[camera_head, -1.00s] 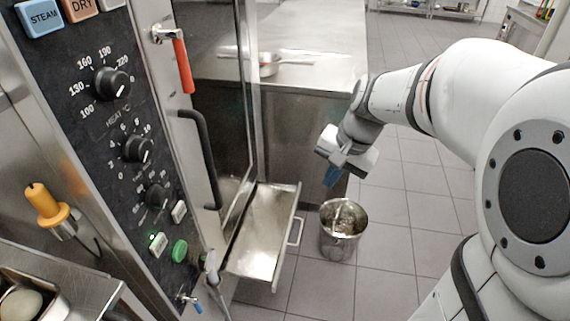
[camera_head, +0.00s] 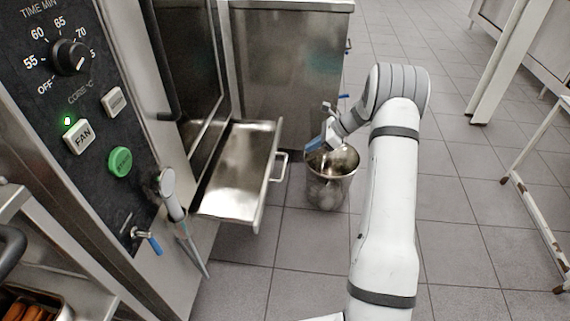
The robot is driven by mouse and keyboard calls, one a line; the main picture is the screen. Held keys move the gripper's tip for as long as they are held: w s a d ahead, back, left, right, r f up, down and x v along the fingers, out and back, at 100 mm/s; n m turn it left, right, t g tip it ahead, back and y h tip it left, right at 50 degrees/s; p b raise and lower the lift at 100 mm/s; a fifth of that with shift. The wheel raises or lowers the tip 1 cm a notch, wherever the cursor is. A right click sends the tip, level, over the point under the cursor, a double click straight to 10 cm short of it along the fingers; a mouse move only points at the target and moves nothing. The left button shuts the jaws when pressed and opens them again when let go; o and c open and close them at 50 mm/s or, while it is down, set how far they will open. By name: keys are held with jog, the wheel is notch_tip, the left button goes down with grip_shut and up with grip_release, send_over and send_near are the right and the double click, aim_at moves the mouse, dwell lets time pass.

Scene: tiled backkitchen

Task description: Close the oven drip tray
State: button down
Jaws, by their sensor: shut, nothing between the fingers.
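The oven drip tray (camera_head: 238,178) is a shallow steel drawer pulled out below the oven door, on the right side of the control panel. Its handle (camera_head: 282,165) sticks out from its right-hand front. My gripper (camera_head: 314,144) has blue fingertips and is above the left rim of the steel bucket, a little to the right of the tray handle and apart from it. The gripper is shut and empty. The wrist partly hides the bucket's rim.
A steel bucket (camera_head: 328,190) stands on the floor just right of the tray. A spray hose (camera_head: 180,215) hangs from the oven front at left. A steel cabinet (camera_head: 290,65) stands behind. Tiled floor (camera_head: 290,270) is free in front of the tray.

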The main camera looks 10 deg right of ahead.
aim_at(273, 161)
jog(key=b+x, duration=0.3)
jog(key=x, duration=0.6)
jog(key=shift+f, duration=0.35)
jog(key=a+b, duration=0.1)
jog(key=w+a, duration=0.1)
jog(key=a, duration=0.1)
jog(key=shift+a+f+b, duration=0.1)
jog(key=shift+a+b, duration=0.1)
jog(key=shift+b, duration=0.2)
jog(key=shift+w+a, duration=0.2)
jog(key=shift+a, duration=0.25)
jog(key=shift+a, duration=0.15)
jog(key=shift+w, duration=0.15)
